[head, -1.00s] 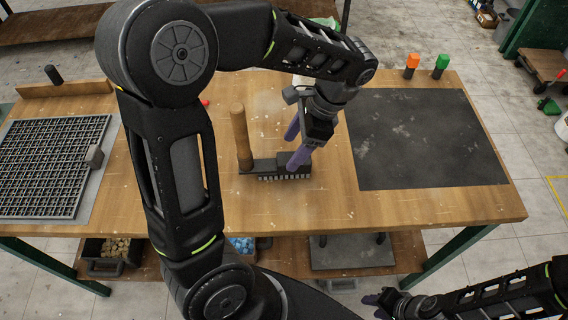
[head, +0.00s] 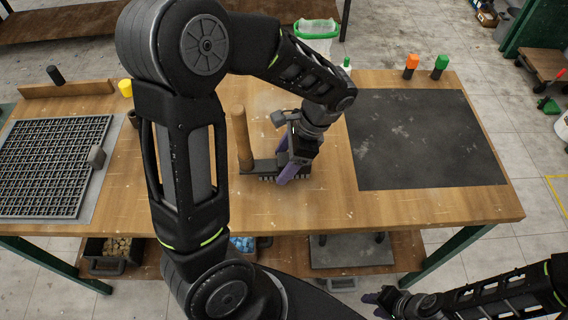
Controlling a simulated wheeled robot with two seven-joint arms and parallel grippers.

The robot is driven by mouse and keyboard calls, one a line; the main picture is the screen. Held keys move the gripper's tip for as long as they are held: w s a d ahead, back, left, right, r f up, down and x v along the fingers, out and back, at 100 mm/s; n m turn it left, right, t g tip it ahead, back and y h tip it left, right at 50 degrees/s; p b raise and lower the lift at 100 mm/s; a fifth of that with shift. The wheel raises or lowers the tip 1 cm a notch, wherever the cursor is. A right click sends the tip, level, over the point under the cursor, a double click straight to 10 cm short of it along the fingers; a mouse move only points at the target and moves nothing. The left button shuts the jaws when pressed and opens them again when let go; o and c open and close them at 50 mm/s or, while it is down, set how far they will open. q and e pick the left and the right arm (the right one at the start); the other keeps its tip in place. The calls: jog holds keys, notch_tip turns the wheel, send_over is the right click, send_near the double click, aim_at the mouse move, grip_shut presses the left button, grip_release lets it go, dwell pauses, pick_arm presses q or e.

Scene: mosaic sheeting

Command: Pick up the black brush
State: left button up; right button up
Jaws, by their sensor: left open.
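The black brush (head: 262,167) lies on the wooden table in the middle of the head view, with a row of tufts along its front edge. A wooden handle (head: 241,135) stands up at its left end. My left gripper (head: 284,163) is open, with its purple fingers on the far and near sides of the brush's right part. It hides some of that part, and I cannot tell whether the fingers touch it. My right gripper (head: 378,305) is low at the bottom right, away from the brush; its jaw gap is too small to judge.
A dark mat (head: 425,140) covers the table's right part. My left arm hides part of the table.

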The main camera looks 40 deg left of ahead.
dwell(0.4)
pick_arm(q)
grip_shut()
dwell(0.6)
